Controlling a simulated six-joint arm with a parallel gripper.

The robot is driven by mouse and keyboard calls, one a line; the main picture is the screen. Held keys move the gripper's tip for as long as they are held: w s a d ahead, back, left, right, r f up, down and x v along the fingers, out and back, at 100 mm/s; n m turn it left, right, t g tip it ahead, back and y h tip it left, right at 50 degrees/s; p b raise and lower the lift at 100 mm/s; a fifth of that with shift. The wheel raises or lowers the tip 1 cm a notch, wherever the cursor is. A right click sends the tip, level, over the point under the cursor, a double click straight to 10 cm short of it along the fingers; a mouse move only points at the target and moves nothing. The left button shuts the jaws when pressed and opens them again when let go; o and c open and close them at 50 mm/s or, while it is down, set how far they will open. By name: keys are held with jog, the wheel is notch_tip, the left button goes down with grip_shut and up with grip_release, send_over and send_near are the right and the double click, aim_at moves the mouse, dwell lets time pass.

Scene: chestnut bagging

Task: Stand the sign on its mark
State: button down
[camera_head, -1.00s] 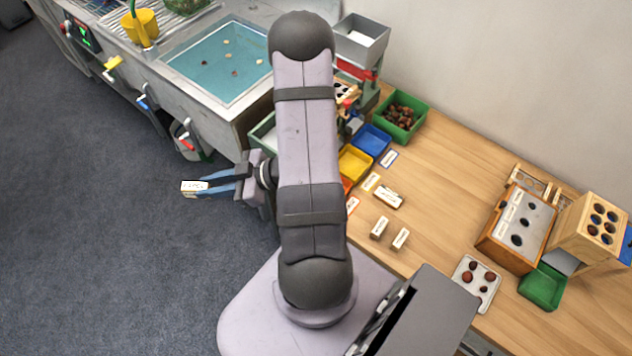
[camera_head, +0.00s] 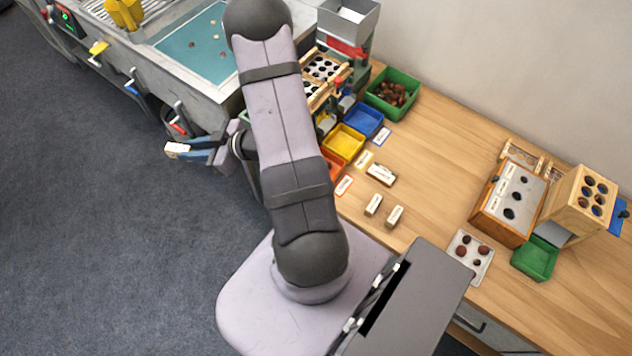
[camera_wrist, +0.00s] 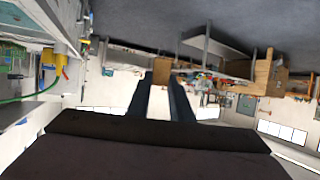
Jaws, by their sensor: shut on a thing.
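My gripper (camera_head: 186,152) is shut on a small sign (camera_head: 177,149), a block with a white printed face. It holds the sign out over the floor, left of my arm and away from the bench. The writing is too small to read. Similar signs stand on the wooden bench: one (camera_head: 373,205), another (camera_head: 394,216) and a wider one (camera_head: 381,174). Flat labels lie by the bins, blue-edged (camera_head: 382,136), yellow-edged (camera_head: 364,160) and red-edged (camera_head: 344,186). Which is the sign's mark cannot be told.
Blue (camera_head: 376,127), yellow (camera_head: 345,158) and orange bins (camera_head: 334,177) line the bench beside a green bin (camera_head: 412,82) of chestnuts. A sink (camera_head: 176,37) is behind left. A wooden box (camera_head: 491,224) and a green tray (camera_head: 535,260) stand right. The bench middle is clear.

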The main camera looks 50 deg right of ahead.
jog(key=s+d+f+m+g+h, duration=0.1)
jog(key=d+f+m+h, duration=0.1)
jog(key=d+m+h, duration=0.65)
jog(key=s+d+f+m+h, duration=0.1)
jog(key=s+d+m+h, duration=0.3)
jog(key=d, duration=0.8)
jog(key=s+d+m+g+h+p, duration=0.1)
jog(key=s+d+m+g+h, duration=0.55)
jog(key=s, duration=0.25)
jog(key=s+a+f+m+g, duration=0.2)
jog(key=s+f, duration=0.3)
jog(key=s, duration=0.3)
jog(key=s+a+f+m+g, duration=0.2)
jog(key=s+f+g, duration=0.15)
jog(key=s, duration=0.45)
jog(key=shift+t, duration=0.3)
notch_tip(320, 180, down, 7)
jog(key=b, duration=0.5)
jog(key=shift+w+b, duration=0.15)
jog(key=shift+b, duration=0.2)
jog(key=shift+a, duration=0.1)
